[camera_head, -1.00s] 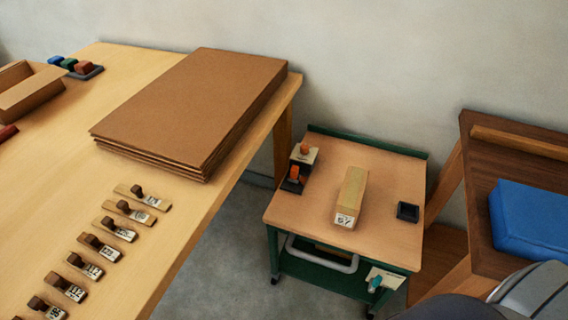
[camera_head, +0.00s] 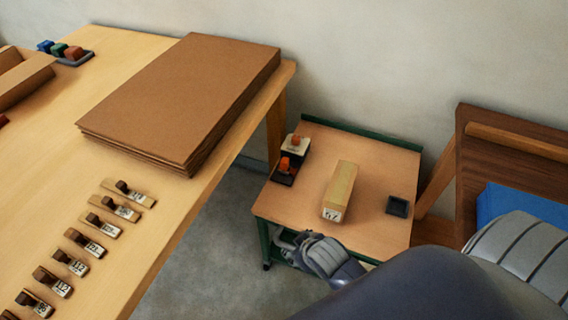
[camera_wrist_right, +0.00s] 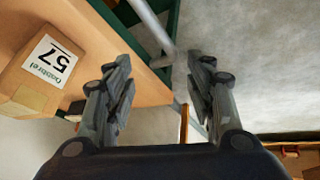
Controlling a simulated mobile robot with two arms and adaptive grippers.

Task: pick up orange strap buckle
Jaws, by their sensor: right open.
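Two small orange pieces are at the left side of the cart top. One orange piece (camera_head: 285,163) stands on a dark base, and another orange piece (camera_head: 296,140) sits on a pale block behind it. I cannot tell which is the strap buckle. My right gripper (camera_wrist_right: 160,80) is open and empty in the right wrist view. In the head view it is low at the cart's front edge, in front of and below the orange pieces. Neither orange piece shows in the right wrist view. My left gripper is not in view.
The cart top (camera_head: 310,200) carries a long labelled box (camera_head: 340,188) and a small dark tray (camera_head: 398,206). A workbench (camera_head: 140,210) with stacked cardboard (camera_head: 185,95) and several labelled wooden pieces stands left. A brown shelf with a blue item (camera_head: 510,205) is at right.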

